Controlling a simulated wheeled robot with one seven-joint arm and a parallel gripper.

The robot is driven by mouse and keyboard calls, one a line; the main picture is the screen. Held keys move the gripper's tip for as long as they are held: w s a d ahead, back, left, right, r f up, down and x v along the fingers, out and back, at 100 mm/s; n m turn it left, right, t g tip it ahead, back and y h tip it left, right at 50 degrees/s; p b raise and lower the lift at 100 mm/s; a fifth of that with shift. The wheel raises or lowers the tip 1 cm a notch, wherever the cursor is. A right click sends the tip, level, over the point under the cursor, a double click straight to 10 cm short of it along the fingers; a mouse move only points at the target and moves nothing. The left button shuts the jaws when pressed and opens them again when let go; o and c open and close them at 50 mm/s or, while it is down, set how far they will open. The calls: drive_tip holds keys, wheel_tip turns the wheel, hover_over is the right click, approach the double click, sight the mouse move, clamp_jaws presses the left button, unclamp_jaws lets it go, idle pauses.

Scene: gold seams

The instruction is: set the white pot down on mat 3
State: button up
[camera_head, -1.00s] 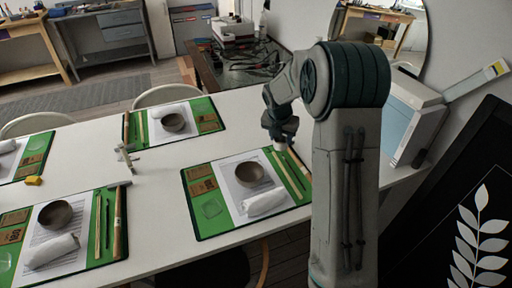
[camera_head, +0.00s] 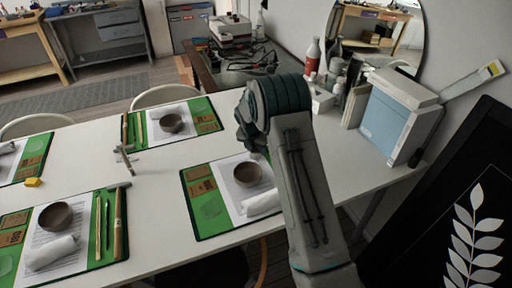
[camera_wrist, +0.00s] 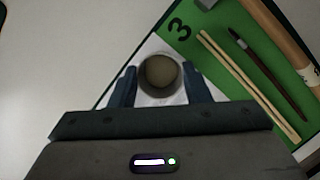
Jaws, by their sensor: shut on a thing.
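In the wrist view my gripper (camera_wrist: 159,70) is shut on the white pot (camera_wrist: 160,92), which shows as a round, open-topped vessel with a tan inside between the two fingers. Below and around it is green mat 3 (camera_wrist: 185,48), with its printed number 3 and a white sheet. I cannot tell whether the pot touches the mat. The mat beside my arm there (camera_head: 205,222) appears to be the same one. It bears a dark bowl (camera_head: 248,174) and a rolled white cloth (camera_head: 262,203).
Chopsticks (camera_wrist: 248,86), a dark-handled brush (camera_wrist: 268,72) and a wooden roller (camera_wrist: 283,38) lie beside the pot. Other set mats (camera_head: 108,258) stand on the white table (camera_head: 150,185). A small stand (camera_head: 124,158) is between them. Bottles (camera_head: 313,58) and a white-blue box (camera_head: 398,115) are at the right.

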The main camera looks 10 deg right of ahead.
drive_tip(key=o, duration=1)
drive_tip(key=shift+f, duration=0.1)
drive_tip(key=shift+c, duration=0.2)
